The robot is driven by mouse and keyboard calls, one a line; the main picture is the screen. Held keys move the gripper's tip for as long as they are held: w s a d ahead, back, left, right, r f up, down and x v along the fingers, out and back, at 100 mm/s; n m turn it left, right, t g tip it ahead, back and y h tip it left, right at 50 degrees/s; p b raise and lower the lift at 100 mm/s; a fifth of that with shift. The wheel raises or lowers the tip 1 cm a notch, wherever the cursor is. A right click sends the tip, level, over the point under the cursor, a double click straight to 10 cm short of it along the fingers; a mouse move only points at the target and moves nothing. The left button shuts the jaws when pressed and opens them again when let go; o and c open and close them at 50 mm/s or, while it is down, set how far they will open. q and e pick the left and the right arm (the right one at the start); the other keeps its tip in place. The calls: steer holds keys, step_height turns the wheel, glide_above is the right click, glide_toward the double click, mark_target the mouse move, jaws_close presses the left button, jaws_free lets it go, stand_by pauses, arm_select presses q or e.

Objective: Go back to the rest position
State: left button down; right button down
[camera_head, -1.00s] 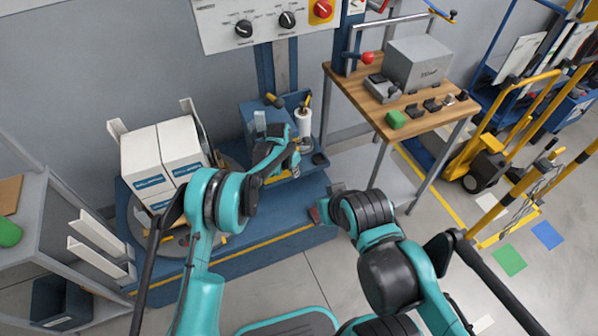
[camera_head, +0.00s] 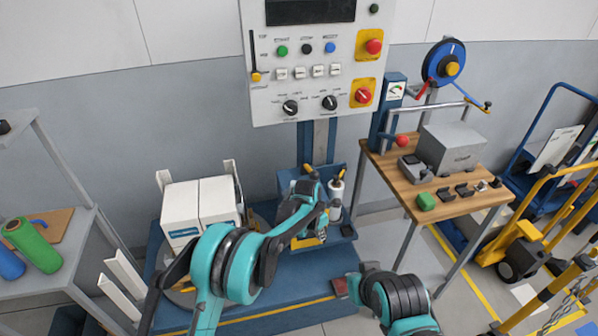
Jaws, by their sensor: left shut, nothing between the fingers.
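My left arm comes in from the lower left, and its gripper (camera_head: 322,235) is shut and empty. It shows in front of the blue tool holder (camera_head: 350,231) below the control panel. I cannot tell its exact height above the blue platform (camera_head: 270,312). My right arm shows at the bottom, right of centre, as a dark and teal link. Its gripper cannot be made out.
A control panel (camera_head: 290,98) hangs on a blue post at the wall. White boxes (camera_head: 181,205) stand on the platform. A wooden table (camera_head: 405,190) with a grey box (camera_head: 452,148) stands right. A grey shelf (camera_head: 50,275) stands left. Yellow trolleys (camera_head: 540,240) stand far right.

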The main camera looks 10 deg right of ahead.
arm_select(q)
steer(key=s+a+r+m+t, duration=0.2)
steer(key=s+a+r+m, duration=0.25)
steer(key=a+r, duration=0.55)
steer(key=s+a+r+m+t, duration=0.1)
steer(key=s+a+r+m, duration=0.4)
steer(key=a+r, duration=0.5)
steer(key=s+a+m+t+y, duration=0.2)
steer(key=s+a+m+t, duration=0.1)
steer(key=s+a+m, duration=1)
steer(key=s+a, duration=0.1)
steer(key=s, duration=0.4)
steer(key=shift+s+a+m+y, duration=0.15)
steer(key=shift+s+m+y, duration=0.05)
steer(key=shift+m+y, duration=0.15)
